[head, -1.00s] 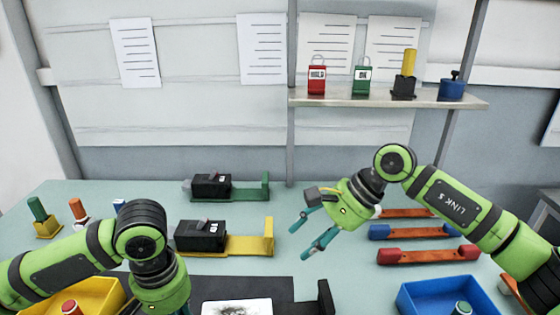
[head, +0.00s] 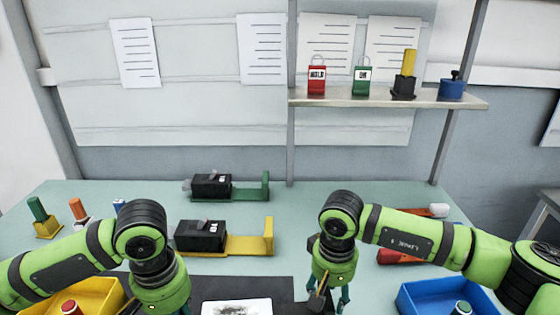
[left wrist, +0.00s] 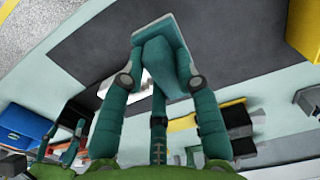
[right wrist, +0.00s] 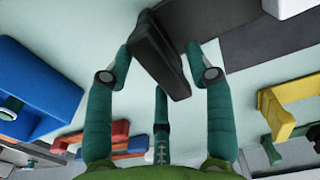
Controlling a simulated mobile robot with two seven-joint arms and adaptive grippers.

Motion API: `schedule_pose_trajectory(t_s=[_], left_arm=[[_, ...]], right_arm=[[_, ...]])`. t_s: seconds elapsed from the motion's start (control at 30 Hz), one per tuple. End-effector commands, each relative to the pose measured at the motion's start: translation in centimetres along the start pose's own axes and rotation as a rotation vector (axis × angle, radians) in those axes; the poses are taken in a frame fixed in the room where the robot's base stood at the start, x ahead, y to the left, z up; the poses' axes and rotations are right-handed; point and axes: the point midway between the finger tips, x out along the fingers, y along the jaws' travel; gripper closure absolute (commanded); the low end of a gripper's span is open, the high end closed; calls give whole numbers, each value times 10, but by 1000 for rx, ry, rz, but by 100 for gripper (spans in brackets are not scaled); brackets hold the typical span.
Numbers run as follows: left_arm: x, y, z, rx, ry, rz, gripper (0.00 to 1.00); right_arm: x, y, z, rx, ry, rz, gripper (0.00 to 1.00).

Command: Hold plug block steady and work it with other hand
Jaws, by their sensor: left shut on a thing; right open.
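The plug block, a white-topped block with a dark smudged print (head: 237,307), sits on the dark mat at the bottom edge of the head view.
Behind are a black block on a yellow bracket (head: 262,245) and another on a green bracket (head: 250,193). A yellow bin (head: 95,290) is at left, a blue bin (head: 415,290) at right. A shelf (head: 385,98) with padlocks hangs above.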

Motion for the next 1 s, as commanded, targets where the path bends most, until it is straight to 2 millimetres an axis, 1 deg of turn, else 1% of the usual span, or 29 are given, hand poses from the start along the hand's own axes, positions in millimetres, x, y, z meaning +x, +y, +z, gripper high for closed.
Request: schedule_pose_trajectory(t_s=[0.03,0.1,0.3,0.47,0.73,0.77,0.8,0.87,0.9,1.0], left_arm=[[0,0,0,0,0,0,94],[0,0,0,0,0,0,94],[0,0,0,0,0,0,94],[0,0,0,0,0,0,94],[0,0,0,0,0,0,94],[0,0,0,0,0,0,94],[0,0,0,0,0,0,94],[0,0,0,0,0,0,94],[0,0,0,0,0,0,94],[0,0,0,0,0,0,94]], right_arm=[[9,0,1,0,-5,1,46],[18,0,1,1,-3,1,46],[36,0,0,1,-2,0,46],[42,0,0,2,-2,0,46],[42,0,0,1,-1,0,46],[42,0,0,1,-1,0,58],[42,0,0,1,-1,0,74],[42,0,0,1,-1,0,98],[42,0,0,1,-1,-1,100],[42,0,0,1,-1,-1,100]])
